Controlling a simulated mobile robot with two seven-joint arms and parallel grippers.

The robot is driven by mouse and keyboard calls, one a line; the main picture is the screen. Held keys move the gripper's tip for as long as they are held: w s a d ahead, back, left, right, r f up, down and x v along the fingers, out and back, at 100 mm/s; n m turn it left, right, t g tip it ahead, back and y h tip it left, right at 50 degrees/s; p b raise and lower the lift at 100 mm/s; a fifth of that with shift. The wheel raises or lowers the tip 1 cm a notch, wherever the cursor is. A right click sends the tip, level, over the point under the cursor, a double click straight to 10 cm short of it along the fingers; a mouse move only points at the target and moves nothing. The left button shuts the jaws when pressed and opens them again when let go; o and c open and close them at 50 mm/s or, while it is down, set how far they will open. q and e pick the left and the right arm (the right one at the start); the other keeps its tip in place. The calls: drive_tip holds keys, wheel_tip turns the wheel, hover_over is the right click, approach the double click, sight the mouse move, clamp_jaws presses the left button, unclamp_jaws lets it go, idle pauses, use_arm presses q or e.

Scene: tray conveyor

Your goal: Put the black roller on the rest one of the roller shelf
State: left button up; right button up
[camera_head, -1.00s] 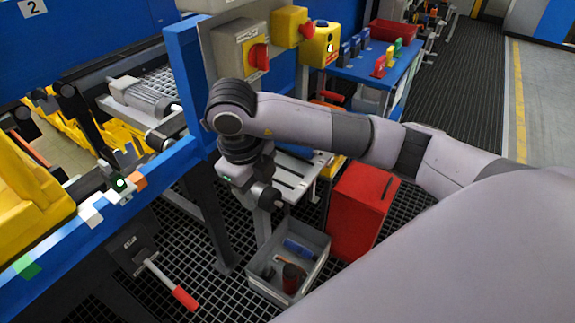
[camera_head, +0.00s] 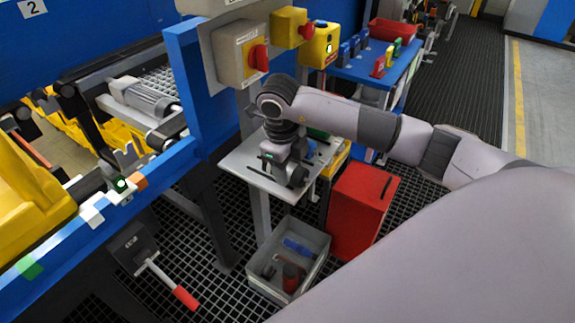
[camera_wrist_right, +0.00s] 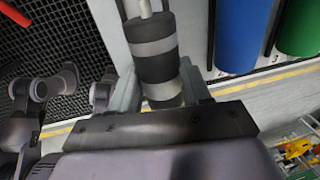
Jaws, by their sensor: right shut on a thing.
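The black roller (camera_wrist_right: 154,62), dark with lighter grey bands and a thin pale shaft end, is between the fingers of my right gripper (camera_wrist_right: 160,88) in the right wrist view. The gripper is shut on it. In the head view my right gripper (camera_head: 288,174) is over the grey slotted roller shelf (camera_head: 243,161), and I cannot clearly tell the roller from the dark gripper there. A blue roller (camera_wrist_right: 239,40) and a green roller (camera_wrist_right: 298,35) lie side by side, right of the held one. I cannot tell whether the held roller touches the shelf. My left gripper is out of view.
A grey bin (camera_head: 318,262) with loose parts stands on the grating below the shelf. A red box (camera_head: 358,205) is beside it. A blue post (camera_head: 190,85) with a red-knobbed switch box (camera_head: 236,52) rises behind. A red-handled lever (camera_head: 184,297) sticks out lower left.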

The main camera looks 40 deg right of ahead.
drive_tip(key=o, duration=1.3)
drive_tip(key=shift+f, duration=0.1)
